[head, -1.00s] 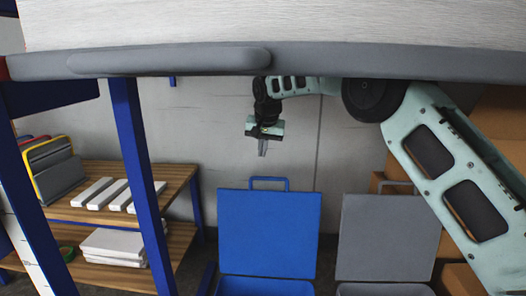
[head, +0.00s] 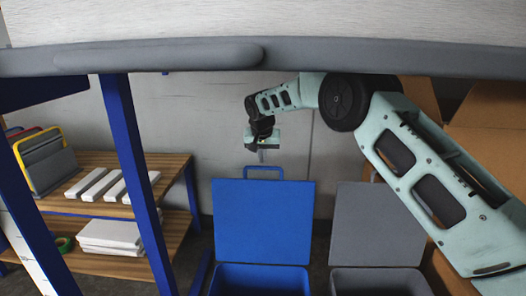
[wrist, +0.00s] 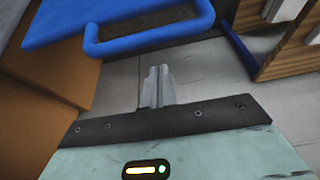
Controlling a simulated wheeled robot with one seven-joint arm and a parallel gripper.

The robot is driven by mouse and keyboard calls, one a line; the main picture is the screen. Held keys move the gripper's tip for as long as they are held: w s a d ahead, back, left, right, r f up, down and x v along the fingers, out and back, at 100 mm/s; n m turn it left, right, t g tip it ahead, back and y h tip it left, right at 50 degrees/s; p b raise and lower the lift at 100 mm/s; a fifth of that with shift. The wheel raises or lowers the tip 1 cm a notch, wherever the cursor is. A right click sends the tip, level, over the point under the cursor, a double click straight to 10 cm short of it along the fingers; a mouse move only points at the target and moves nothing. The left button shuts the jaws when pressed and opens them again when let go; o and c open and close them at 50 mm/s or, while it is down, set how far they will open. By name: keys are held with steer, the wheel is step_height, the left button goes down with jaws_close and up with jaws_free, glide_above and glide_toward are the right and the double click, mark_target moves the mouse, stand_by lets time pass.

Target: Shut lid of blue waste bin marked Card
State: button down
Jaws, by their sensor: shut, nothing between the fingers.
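The blue waste bin (head: 262,281) stands on the floor at the lower middle of the head view. Its blue lid (head: 262,222) stands open and upright, with a loop handle (head: 263,172) on its top edge. No Card marking is readable. My gripper (head: 261,156) is shut and empty, just above the handle and seemingly behind the lid. In the wrist view, the gripper's fingertips (wrist: 158,72) are together and point toward the floor side of the blue handle (wrist: 150,42), apart from it in the picture. The lid (wrist: 65,18) fills the upper left there.
A grey bin (head: 378,281) with its grey lid (head: 377,225) open stands right of the blue one. Wooden shelves (head: 170,172) with white boxes are at left. Cardboard boxes (head: 490,125) stand at right. A table edge (head: 400,60) crosses the top, with a blue post (head: 135,180) below.

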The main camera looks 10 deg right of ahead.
steer(key=shift+s+a+f, duration=0.1)
steer(key=shift+s+a, duration=0.1)
steer(key=shift+s, duration=0.45)
steer(key=shift+s+a+f, duration=0.1)
steer(key=shift+s+a, duration=0.1)
steer(key=shift+s, duration=0.4)
